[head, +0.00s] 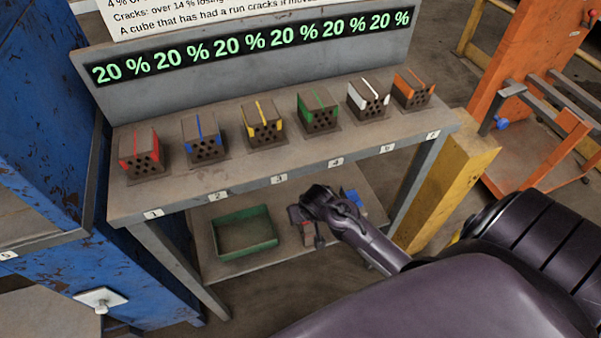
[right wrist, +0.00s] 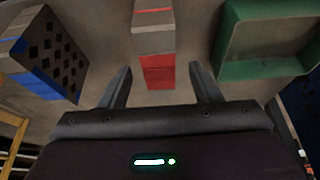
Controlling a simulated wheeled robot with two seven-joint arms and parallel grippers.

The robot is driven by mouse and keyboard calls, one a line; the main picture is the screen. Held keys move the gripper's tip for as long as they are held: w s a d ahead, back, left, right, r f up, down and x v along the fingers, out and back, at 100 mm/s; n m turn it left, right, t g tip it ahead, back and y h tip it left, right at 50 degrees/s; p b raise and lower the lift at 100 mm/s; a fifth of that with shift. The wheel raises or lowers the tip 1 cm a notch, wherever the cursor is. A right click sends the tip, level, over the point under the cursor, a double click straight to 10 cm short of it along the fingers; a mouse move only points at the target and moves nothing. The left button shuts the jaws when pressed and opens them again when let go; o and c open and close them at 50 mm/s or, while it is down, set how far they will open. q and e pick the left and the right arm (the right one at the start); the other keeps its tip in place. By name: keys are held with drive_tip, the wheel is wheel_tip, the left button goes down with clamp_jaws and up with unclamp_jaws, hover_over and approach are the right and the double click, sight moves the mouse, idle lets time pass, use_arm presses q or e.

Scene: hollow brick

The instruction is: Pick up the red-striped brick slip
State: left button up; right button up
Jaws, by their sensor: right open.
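The red-striped brick slip (right wrist: 154,20) is a narrow grey-brown piece with a thin red line across it and a broad red end. In the right wrist view it lies between the two fingers of my right gripper (right wrist: 161,82), which is open with gaps on both sides. In the head view my right gripper (head: 308,226) is over the lower shelf, with the slip's red end (head: 309,236) showing below it. The gripper hides most of the slip there. My left gripper is not in view.
A green tray (right wrist: 270,68) lies on the lower shelf beside the slip. A holed blue-marked brick (right wrist: 50,58) lies on the other side. Several colour-striped cubes, including a red one (head: 141,152), stand on the upper shelf (head: 225,185) above. An orange frame (head: 520,55) stands right.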

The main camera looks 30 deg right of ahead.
drive_tip(key=x, duration=0.3)
drive_tip(key=b+x, duration=0.1)
drive_tip(key=x, duration=0.1)
drive_tip(key=shift+s+f, duration=0.1)
drive_tip(key=shift+f, duration=0.4)
drive_tip(key=shift+d+f, duration=0.1)
drive_tip(key=shift+f, duration=0.15)
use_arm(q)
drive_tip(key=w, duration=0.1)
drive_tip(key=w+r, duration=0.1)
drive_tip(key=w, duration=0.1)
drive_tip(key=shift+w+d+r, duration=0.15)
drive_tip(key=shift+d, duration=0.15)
use_arm(e)
drive_tip(key=shift+c, duration=0.3)
drive_tip(key=c, duration=1)
